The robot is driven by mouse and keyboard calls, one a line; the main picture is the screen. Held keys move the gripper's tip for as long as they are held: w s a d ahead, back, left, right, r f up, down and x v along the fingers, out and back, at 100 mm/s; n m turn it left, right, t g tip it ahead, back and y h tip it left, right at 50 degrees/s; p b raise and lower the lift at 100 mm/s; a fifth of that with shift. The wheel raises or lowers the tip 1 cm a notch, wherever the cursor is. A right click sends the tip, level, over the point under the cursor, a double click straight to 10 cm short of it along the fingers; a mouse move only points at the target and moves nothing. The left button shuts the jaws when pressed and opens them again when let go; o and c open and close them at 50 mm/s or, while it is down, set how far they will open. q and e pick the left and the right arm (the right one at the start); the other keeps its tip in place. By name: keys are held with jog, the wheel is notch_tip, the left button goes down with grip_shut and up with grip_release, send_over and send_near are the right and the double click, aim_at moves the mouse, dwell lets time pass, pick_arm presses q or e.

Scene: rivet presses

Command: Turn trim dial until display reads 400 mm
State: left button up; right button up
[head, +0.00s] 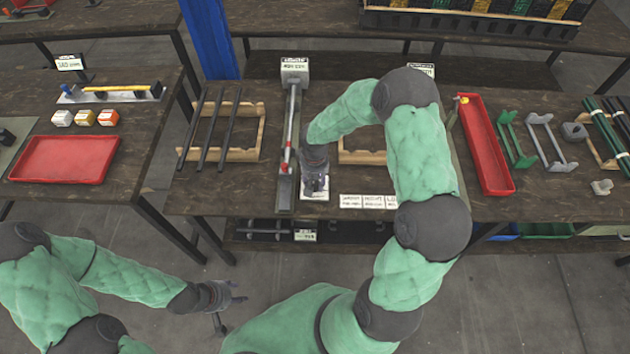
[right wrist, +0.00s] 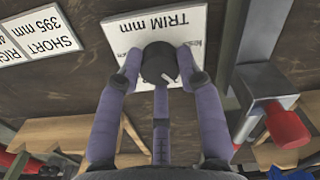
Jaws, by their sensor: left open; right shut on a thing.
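The trim dial (right wrist: 157,63) is a dark round knob with a pale pointer mark, on a white plate (right wrist: 190,22) lettered "TRIM mm". My right gripper (right wrist: 162,76) is shut on the dial, with its fingers around it; in the head view the right gripper (head: 315,182) hides the dial at the table's front edge. The display (head: 294,66) is a small white panel on the grey post at the far end of the measuring rail; its digits are too small to read surely. My left gripper (head: 232,295) is open and empty, in front of the table and low.
The rail (head: 290,125) with a red-tipped stop stands just left of my right gripper. Black rods (head: 202,130) lie on a wooden rack further left. White label cards (head: 362,201) lie right of the dial. A red tray (head: 485,145) is at right.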

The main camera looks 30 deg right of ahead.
aim_at(314, 182)
jog(key=shift+w+r, duration=0.25)
jog(key=shift+w, duration=0.15)
jog(key=o, duration=1.1)
jog(key=shift+o, duration=0.2)
jog(key=shift+f+n, duration=0.15)
jog(key=shift+n, duration=0.15)
jog(key=shift+s, duration=0.1)
notch_tip(314, 182, up, 12)
